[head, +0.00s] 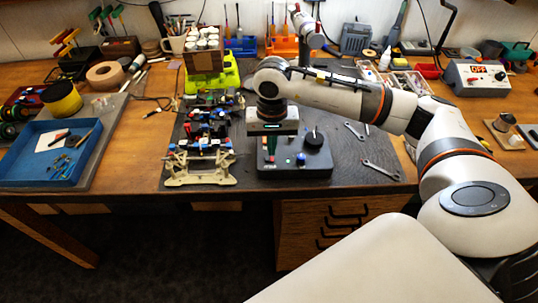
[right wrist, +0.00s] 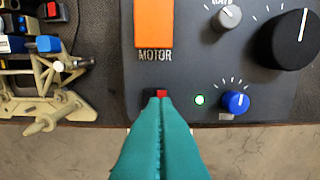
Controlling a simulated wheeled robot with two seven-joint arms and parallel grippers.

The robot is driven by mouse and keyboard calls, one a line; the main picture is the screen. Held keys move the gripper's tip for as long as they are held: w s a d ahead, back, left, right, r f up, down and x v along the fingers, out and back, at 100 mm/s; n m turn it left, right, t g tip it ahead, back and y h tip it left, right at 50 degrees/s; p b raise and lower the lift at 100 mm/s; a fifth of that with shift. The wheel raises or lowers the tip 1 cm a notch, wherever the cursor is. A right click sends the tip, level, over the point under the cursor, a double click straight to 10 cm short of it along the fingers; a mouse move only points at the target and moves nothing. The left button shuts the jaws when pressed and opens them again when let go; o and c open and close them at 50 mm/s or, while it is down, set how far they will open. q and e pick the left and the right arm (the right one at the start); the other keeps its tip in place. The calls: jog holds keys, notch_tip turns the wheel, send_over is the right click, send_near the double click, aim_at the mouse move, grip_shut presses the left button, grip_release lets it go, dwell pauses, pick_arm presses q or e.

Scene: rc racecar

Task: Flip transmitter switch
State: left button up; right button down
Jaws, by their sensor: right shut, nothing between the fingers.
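The transmitter (head: 312,168) is a dark grey box near the front edge of the bench, with a black knob and a blue knob. In the right wrist view its panel (right wrist: 205,60) shows an orange block over the word MOTOR. Below that is a small switch (right wrist: 162,93), red on its right part and dark on its left. My right gripper (head: 271,158) points down over the box's left part. Its teal fingers (right wrist: 161,101) are shut and empty, with the tips at the switch and partly hiding it. I cannot tell whether they touch it. My left gripper is not in view.
A lit green light (right wrist: 200,99) and a blue knob (right wrist: 235,102) lie right of the switch. The car chassis (head: 205,150) stands close on the left. Wrenches (head: 380,170) lie on the mat to the right. A blue tray (head: 48,153) is at the far left.

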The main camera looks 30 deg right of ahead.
aim_at(271, 159)
jog(key=shift+r+p, duration=0.9)
jog(key=shift+r, duration=1.35)
jog(key=shift+f, duration=0.1)
